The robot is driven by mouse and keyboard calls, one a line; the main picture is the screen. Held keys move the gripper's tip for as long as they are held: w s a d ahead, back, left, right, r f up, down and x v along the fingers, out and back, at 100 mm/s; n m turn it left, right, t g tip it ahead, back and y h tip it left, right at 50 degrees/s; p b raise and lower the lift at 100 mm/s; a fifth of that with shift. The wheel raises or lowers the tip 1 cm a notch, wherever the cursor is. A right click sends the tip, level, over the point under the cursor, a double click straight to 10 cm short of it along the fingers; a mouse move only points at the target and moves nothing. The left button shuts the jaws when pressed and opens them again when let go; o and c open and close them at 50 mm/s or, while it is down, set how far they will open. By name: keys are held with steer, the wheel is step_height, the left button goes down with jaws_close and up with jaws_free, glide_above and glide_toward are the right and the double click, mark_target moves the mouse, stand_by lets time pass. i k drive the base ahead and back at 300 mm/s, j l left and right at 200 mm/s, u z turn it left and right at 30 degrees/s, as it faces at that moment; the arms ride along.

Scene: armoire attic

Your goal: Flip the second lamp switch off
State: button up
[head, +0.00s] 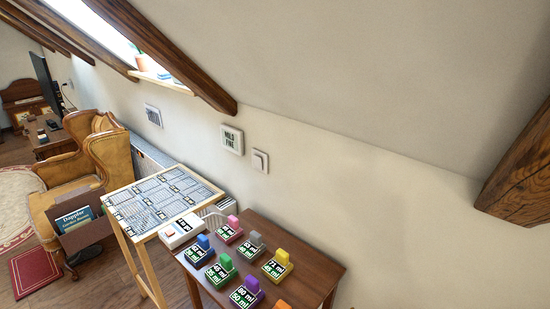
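A small white plate (260,161) that looks like a wall switch is on the sloping-roof room's pale wall, right of a framed sign and above the wooden table. It is small in the head view, and I cannot tell whether it is on or off. No second wall switch is clearly seen, and no lamp can be made out. My gripper is not in view.
Left are a paper-covered light table (160,199), a tan armchair (108,158) and a book box (82,232). A wooden beam (522,170) juts in at right.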

mark_target(257, 160)
steer(key=i+j, duration=1.2)
steer(key=i, duration=0.15)
steer(key=i+j+u, duration=0.1)
steer(key=i+j, duration=0.5)
steer(key=i+l, duration=0.4)
steer(key=l, duration=0.15)
